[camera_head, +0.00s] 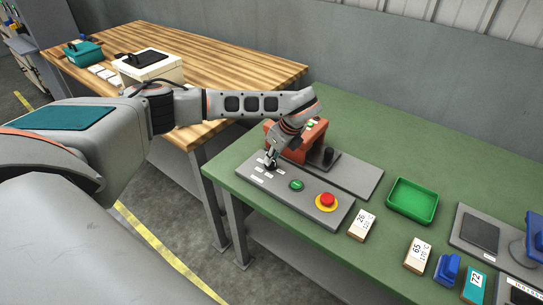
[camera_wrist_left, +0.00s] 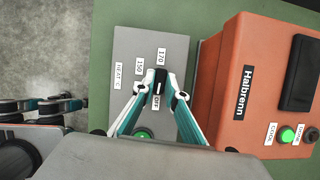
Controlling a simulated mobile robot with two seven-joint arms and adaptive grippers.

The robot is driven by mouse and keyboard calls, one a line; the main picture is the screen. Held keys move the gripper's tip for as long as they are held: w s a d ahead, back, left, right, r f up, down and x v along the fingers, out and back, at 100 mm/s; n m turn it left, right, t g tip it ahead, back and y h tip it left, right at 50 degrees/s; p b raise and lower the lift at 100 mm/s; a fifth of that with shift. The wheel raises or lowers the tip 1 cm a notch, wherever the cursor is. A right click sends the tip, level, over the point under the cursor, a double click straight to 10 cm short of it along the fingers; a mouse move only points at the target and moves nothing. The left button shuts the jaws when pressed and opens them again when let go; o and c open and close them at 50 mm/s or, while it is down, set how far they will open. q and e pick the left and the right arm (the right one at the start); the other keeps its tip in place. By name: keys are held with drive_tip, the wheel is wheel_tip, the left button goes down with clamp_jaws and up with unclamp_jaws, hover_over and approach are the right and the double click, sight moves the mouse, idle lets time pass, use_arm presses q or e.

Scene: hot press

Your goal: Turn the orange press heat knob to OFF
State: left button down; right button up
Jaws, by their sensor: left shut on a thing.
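The orange press (camera_head: 315,138) stands on the green table behind the grey control plate (camera_head: 337,212); its side also shows in the left wrist view (camera_wrist_left: 225,80). The black heat knob (camera_wrist_left: 157,76) is on the plate among the labels 150, 170 and OFF. A white line on the knob appears on the side of the OFF label (camera_wrist_left: 156,101). My left gripper (camera_wrist_left: 157,84) is shut on the knob, one fingertip on each side. In the head view, the left gripper (camera_head: 271,163) hides most of the knob. My right gripper is not in view.
On the plate are a green button (camera_head: 297,185) and a red stop button (camera_head: 327,201) on yellow. To the right are a green tray (camera_head: 412,200), small labelled blocks and another grey device. A wooden bench (camera_head: 215,62) stands behind my left arm.

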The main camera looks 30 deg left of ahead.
use_arm(q)
drive_tip(key=shift+n+g, duration=0.3)
drive_tip(key=shift+n, duration=0.3)
drive_tip(key=c, duration=2)
unclamp_jaws()
drive_tip(key=shift+c, duration=0.2)
drive_tip(key=v, duration=1.2)
